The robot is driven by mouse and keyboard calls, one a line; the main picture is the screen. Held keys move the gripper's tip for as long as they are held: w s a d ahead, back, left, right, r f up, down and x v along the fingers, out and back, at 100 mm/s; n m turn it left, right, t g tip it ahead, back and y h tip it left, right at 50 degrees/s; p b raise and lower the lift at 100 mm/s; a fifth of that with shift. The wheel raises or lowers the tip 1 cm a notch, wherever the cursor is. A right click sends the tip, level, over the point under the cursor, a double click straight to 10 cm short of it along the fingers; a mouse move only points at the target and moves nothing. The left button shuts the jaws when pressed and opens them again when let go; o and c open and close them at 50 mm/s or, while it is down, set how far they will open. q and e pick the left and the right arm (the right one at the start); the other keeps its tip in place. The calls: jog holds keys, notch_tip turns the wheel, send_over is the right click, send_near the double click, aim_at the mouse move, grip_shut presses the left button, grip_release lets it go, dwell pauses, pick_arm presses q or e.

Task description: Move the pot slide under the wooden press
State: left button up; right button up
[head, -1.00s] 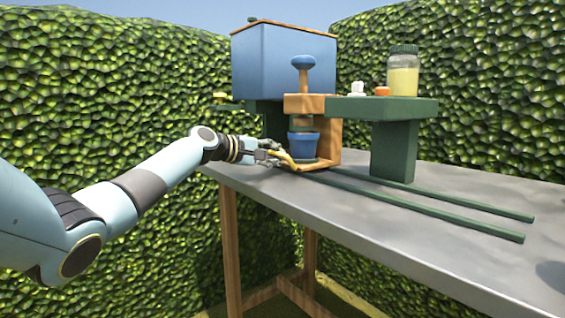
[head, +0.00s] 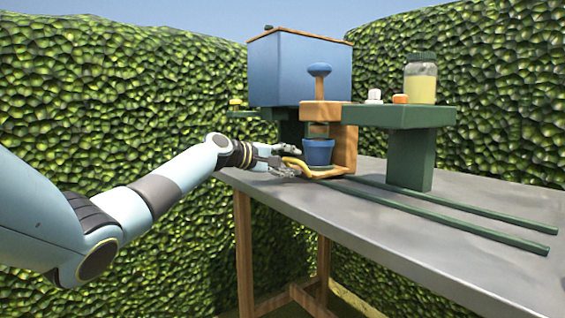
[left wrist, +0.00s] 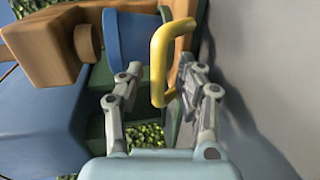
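The blue pot (head: 318,153) stands upright on the slide, beneath the wooden press (head: 321,112) with its blue knob. The slide's yellow handle (head: 292,163) sticks out left of the pot. In the left wrist view the handle (left wrist: 158,60) shows as a yellow loop, with the pot (left wrist: 130,38) and the brown press (left wrist: 50,45) to its left. My left gripper (head: 288,162) is at the handle, its fingers apart. In the left wrist view the left gripper (left wrist: 158,75) has one finger either side of the handle; contact cannot be told. My right gripper is out of view.
Two green rails (head: 440,214) run along the grey table (head: 400,240) to the right. A green shelf (head: 410,115) carries a jar (head: 421,80), a white item (head: 374,96) and an orange item (head: 400,99). A blue house-shaped box (head: 300,72) stands behind.

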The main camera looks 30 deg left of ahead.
pick_arm(q)
jog(key=v, duration=1.2)
jog(key=shift+f, duration=0.1)
